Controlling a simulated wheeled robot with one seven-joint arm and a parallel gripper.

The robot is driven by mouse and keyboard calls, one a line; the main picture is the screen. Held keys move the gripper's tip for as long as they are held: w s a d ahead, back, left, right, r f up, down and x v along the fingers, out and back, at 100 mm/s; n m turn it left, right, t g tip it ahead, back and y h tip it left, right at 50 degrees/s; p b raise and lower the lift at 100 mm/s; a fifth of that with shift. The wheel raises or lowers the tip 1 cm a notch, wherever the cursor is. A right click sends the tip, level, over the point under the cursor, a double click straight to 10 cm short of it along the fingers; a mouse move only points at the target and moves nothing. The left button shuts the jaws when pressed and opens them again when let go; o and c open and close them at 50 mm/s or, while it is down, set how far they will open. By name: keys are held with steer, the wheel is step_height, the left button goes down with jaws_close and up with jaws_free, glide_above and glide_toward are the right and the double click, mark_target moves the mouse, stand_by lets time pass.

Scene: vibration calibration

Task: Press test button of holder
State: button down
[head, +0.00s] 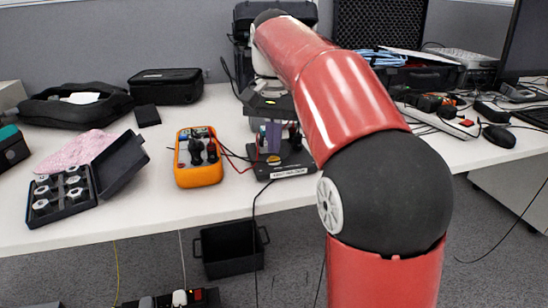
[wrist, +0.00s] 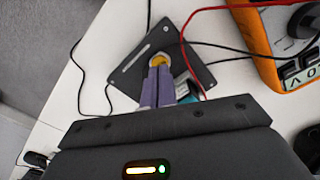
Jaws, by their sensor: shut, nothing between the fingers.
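The holder is a dark flat base with a white label on its front edge, on the white table in the head view (head: 293,172). It also shows in the wrist view as a dark tilted plate (wrist: 128,78). A round yellow button (wrist: 158,59) sits on the holder. It shows small in the head view (head: 273,159). My gripper has purple fingers, shut together with nothing between them, pointing down at the button in the wrist view (wrist: 160,70) and the head view (head: 273,150). The fingertips overlap the button's near edge; I cannot tell whether they touch it.
An orange multimeter (head: 198,165) with red and black leads stands left of the holder. An open case of metal weights (head: 62,193) lies further left. Cables run around the holder. A black bin (head: 229,250) is on the floor. The table's front edge is close to the holder.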

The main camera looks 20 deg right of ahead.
mark_target(274, 159)
steer(key=shift+f+b, duration=0.55)
steer(key=shift+f, duration=0.35)
stand_by(0.3)
steer(key=shift+r, duration=0.1)
step_height(274, 159, up, 7)
steer(key=p, duration=0.7)
steer(key=shift+s, duration=0.15)
steer(key=s+f+n+t, duration=0.2)
steer(key=s+f, duration=0.4)
steer(key=s, duration=0.5)
steer(key=s+f+n+t, duration=0.3)
steer(key=s+f, duration=0.4)
steer(key=s, duration=0.4)
steer(key=shift+f+n+t, duration=0.15)
steer(key=shift+n+t, duration=0.15)
steer(key=shift+n, duration=0.2)
